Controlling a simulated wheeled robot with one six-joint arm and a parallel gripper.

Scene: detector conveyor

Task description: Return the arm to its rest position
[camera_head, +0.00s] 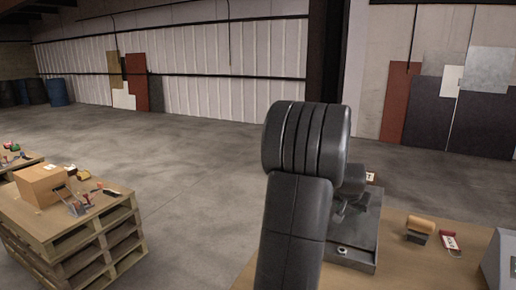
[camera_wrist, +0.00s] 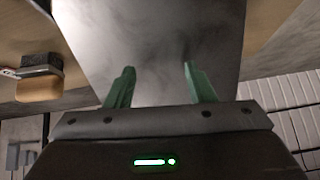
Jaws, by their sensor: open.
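In the wrist view my gripper (camera_wrist: 158,83) shows two green fingers, spread apart with nothing between them. A smooth grey metal surface (camera_wrist: 150,30) fills the view beyond the fingertips; the distance to it is hard to judge. In the head view my dark arm rises through the middle of the picture and is bent at a thick ribbed joint. The arm hides much of what is behind it, and I cannot make out the fingers there.
A wooden table (camera_head: 400,270) at right bears a grey metal plate (camera_head: 362,250), a wood-topped block (camera_head: 420,229), a red tag (camera_head: 449,242) and a grey casing (camera_head: 496,265). At left, a pallet stack (camera_head: 100,250) carries a cardboard box (camera_head: 40,185) and tools. Open floor (camera_head: 190,190) lies between.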

